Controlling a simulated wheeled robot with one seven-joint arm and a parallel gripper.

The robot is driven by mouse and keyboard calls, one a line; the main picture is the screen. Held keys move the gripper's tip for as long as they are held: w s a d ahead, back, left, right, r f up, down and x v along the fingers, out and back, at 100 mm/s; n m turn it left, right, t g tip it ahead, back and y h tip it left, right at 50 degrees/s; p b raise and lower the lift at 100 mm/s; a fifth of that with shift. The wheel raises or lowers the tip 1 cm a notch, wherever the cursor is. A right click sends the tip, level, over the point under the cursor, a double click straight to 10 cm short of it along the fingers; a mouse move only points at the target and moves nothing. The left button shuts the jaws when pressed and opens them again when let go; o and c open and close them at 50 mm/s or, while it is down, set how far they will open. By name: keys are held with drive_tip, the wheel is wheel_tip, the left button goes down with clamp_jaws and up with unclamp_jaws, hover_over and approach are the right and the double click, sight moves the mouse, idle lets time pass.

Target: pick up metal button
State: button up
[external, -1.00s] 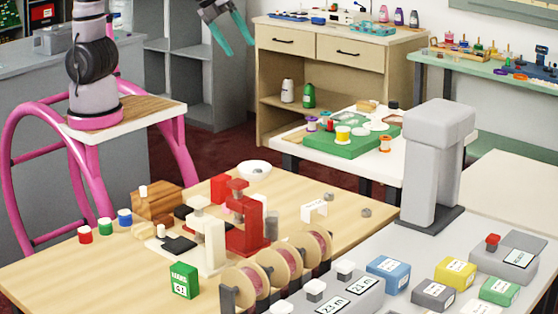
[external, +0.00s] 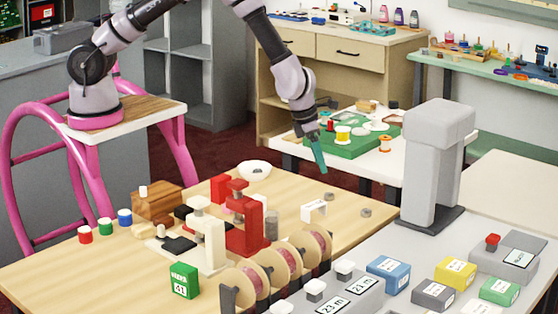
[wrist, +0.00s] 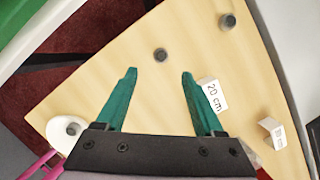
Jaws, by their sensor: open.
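A small round grey metal piece, which looks like a metal button (wrist: 160,55), lies flat on the wooden table. In the wrist view it sits just beyond the gap between my fingertips. A second similar grey piece (wrist: 228,20) lies farther off; it also shows in the external view (external: 366,212). I cannot tell for sure which is the metal button. My gripper (wrist: 159,72) has two teal fingers spread apart with nothing between them. In the external view, my gripper (external: 322,169) points down above the table's far edge.
A white "20 cm" block (wrist: 212,95) stands close to my right finger. A white bowl (wrist: 65,130) is at lower left. Red (external: 245,222) and cream (external: 210,240) presses and thread spools (external: 280,265) stand on the table. The wood around the grey pieces is clear.

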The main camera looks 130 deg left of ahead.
sight(328, 193)
drive_tip(key=x, duration=0.9)
drive_tip(key=shift+d+f, duration=0.15)
drive_tip(key=shift+c, duration=0.3)
clamp_jaws()
